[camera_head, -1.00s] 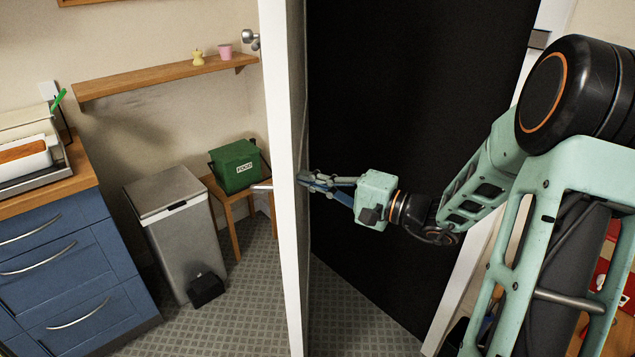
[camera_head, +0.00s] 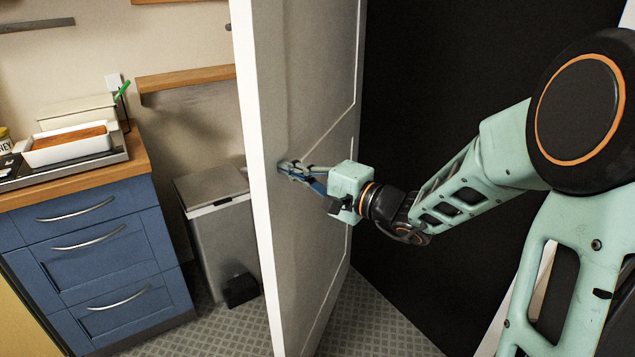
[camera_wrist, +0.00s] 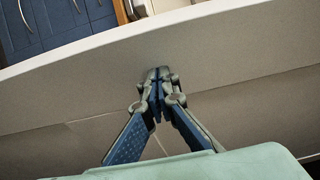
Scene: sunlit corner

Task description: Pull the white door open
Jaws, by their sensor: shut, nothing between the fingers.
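The white door (camera_head: 310,220) stands ajar in the head view, with its white edge toward me and a dark opening to its right. Its panelled inner face also fills much of the wrist view (camera_wrist: 240,85). My gripper (camera_head: 284,168) is shut and empty, its fingertips at the door's inner face near the free edge. In the wrist view its fingers (camera_wrist: 158,74) meet in front of the door face. I cannot tell for sure whether the tips press on it. The door's handle is not visible now.
Left of the door stand a grey pedal bin (camera_head: 220,235) and a blue drawer cabinet (camera_head: 95,260) with a wooden top. A wooden shelf (camera_head: 185,79) is on the wall. The tiled floor (camera_head: 375,320) is clear right of the door's foot.

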